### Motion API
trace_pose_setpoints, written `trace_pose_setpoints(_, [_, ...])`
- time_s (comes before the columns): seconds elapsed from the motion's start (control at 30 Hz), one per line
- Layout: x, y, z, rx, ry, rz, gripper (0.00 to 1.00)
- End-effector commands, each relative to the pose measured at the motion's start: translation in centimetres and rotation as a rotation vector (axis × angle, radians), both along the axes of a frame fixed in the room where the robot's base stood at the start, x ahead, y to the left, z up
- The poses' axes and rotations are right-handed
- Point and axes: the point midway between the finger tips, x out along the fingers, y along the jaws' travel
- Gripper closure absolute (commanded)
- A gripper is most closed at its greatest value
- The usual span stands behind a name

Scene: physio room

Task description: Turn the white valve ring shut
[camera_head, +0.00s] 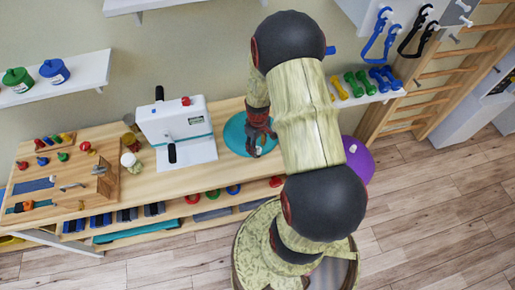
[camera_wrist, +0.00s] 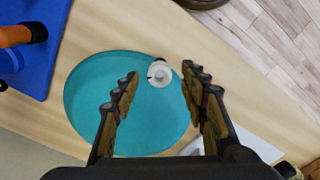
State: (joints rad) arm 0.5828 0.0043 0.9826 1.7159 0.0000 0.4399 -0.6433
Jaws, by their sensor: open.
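A small white round piece with a raised centre (camera_wrist: 162,78), which looks like the white valve ring, shows in the wrist view over the edge of a teal disc (camera_wrist: 95,100). My gripper (camera_wrist: 160,71) is open and empty, with one finger on each side of the white piece in the picture. The fingers look apart from it; the depth between them is hard to tell. In the head view my gripper (camera_head: 262,138) hangs over the teal disc (camera_head: 236,134) on the wooden bench. My fingers and arm hide most of the white piece there.
A white box with black handles (camera_head: 180,130) stands left of the disc on the bench. A wooden peg board (camera_head: 60,185) and small jars lie further left. A shelf with dumbbells (camera_head: 365,97) and a purple ball (camera_head: 358,158) are at right.

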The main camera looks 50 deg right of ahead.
Motion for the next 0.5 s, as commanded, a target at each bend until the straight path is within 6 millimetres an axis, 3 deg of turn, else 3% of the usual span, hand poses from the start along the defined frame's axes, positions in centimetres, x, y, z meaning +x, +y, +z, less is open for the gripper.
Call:
trace_pose_setpoints(0.2, [0.0, 0.0, -1.5, 0.000, 0.000, 0.000, 0.56])
trace_pose_setpoints(0.5, [0.0, 0.0, -1.6, -0.001, -0.001, -0.001, 0.58])
